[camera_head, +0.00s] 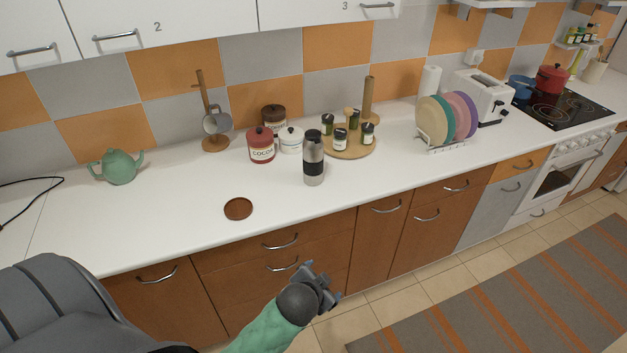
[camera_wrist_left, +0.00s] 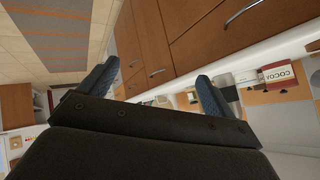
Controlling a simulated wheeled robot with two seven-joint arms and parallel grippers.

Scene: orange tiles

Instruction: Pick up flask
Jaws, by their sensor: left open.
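The flask (camera_head: 313,160), silver with a black band and dark upper part, stands upright on the white counter. It is in front of the round wooden board and to the right of the red cocoa jar. My left gripper (camera_head: 322,282) is in front of the drawers, below the counter edge and apart from the flask. Its two fingers stand apart in the left wrist view (camera_wrist_left: 152,88), with nothing held between them. I cannot make out the flask clearly in that view. My right gripper is not in view.
A red cocoa jar (camera_head: 261,146), white pot (camera_head: 291,140) and spice board (camera_head: 350,150) stand behind the flask. A brown coaster (camera_head: 238,209) lies front left. A plate rack (camera_head: 444,144) stands right. The counter (camera_head: 375,190) right of the flask is clear.

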